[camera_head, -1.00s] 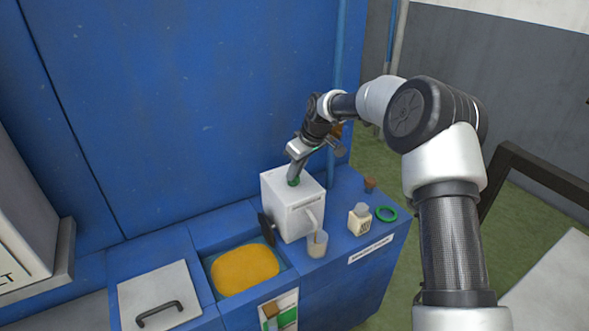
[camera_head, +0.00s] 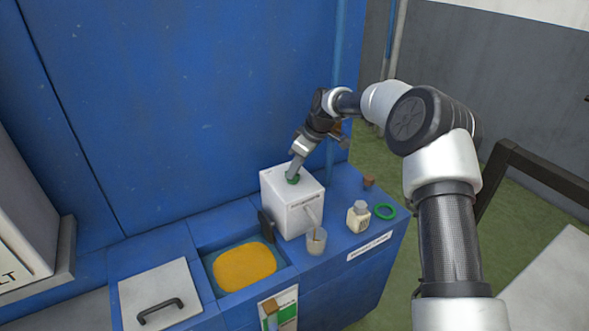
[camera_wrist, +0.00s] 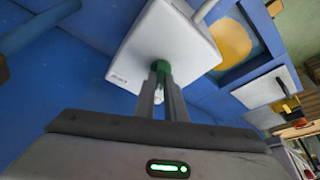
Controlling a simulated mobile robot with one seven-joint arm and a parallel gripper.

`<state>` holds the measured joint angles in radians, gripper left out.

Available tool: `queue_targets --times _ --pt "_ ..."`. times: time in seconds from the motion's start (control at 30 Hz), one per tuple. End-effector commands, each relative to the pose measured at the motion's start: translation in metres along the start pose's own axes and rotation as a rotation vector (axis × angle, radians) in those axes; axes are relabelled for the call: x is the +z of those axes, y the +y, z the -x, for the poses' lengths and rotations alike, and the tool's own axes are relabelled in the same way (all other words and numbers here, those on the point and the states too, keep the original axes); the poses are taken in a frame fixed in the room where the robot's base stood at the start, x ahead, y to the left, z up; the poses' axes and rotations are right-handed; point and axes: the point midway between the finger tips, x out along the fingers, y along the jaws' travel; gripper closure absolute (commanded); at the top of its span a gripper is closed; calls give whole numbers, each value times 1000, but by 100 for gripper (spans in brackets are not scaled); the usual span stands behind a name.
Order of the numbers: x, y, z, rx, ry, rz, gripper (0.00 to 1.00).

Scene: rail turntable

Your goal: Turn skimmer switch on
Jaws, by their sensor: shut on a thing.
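The skimmer is a white box (camera_head: 285,208) standing on the blue bench, with a dark disc (camera_head: 266,228) at its left side and a spout over a clear cup (camera_head: 316,243). A brownish streak shows at the cup. The green switch (camera_head: 293,179) is a knob on top of the box. My gripper (camera_head: 294,170) comes down from above and is shut on the switch. In the wrist view, the fingers (camera_wrist: 161,72) are close together on the green switch (camera_wrist: 160,52) and hide part of it.
A pan of orange-yellow liquid (camera_head: 245,267) lies left of the box. A small bottle (camera_head: 358,217), a green ring (camera_head: 385,211) and a brown cork-like piece (camera_head: 369,182) stand to the right. A grey lid with a handle (camera_head: 160,296) is at front left.

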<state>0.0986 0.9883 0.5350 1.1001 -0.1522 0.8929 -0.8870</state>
Motion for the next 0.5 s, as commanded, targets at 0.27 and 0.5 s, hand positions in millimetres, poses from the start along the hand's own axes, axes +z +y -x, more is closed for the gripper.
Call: queue_targets --times 0.27,0.5 --pt "0 0 0 0 -1 1 71" --pt "0 1 6 2 0 0 71"
